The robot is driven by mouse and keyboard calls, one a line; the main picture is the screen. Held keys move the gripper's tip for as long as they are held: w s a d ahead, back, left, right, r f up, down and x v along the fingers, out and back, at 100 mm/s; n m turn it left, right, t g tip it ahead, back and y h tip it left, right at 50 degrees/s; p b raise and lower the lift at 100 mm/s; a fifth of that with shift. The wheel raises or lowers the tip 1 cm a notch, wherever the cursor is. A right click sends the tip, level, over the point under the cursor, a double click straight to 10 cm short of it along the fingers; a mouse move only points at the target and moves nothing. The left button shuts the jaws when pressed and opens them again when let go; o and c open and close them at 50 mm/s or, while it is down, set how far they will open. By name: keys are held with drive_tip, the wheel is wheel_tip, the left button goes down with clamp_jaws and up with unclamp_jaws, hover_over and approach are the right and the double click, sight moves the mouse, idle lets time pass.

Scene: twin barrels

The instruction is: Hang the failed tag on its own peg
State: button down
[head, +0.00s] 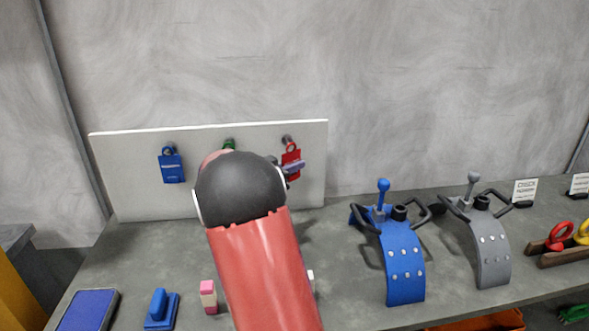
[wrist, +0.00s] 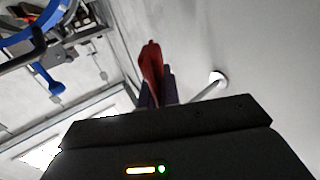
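A red tag (head: 291,163), with no readable lettering, is at the right end of the white board (head: 310,195), just below a dark peg (head: 287,139). Its ring is close to the peg; I cannot tell whether it is around it. My gripper (head: 294,166) is at the red tag, largely hidden by my arm. In the wrist view the red tag (wrist: 151,62) stands edge-on between my gripper's purple fingers (wrist: 157,88), which look closed on it. A pale rod with a round end (wrist: 217,78), perhaps a peg, is to their right.
A blue tag (head: 172,166) hangs at the board's left. A green tag (head: 229,144) in the middle is mostly hidden by my arm. The blue barrel stand (head: 404,262) and grey one (head: 490,250) are on the bench to the right, with clear bench between board and stands.

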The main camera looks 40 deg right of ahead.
drive_tip(key=shift+w+d+f, duration=0.1)
drive_tip(key=shift+w+d, duration=0.45)
drive_tip(key=shift+w, duration=0.35)
drive_tip(key=shift+w+d+f, duration=0.1)
drive_tip(key=shift+w+d, duration=0.45)
drive_tip(key=shift+w, duration=0.3)
drive_tip(key=shift+w+d+f+p, duration=0.25)
drive_tip(key=shift+w+p, duration=0.2)
drive_tip(key=shift+p, duration=0.2)
drive_tip(key=c, duration=1.6)
unclamp_jaws()
drive_tip(key=shift+o, duration=0.2)
drive_tip(key=a, duration=0.7)
drive_tip(key=shift+a+b, duration=0.35)
drive_tip(key=shift+a, duration=0.05)
drive_tip(key=shift+w, duration=0.1)
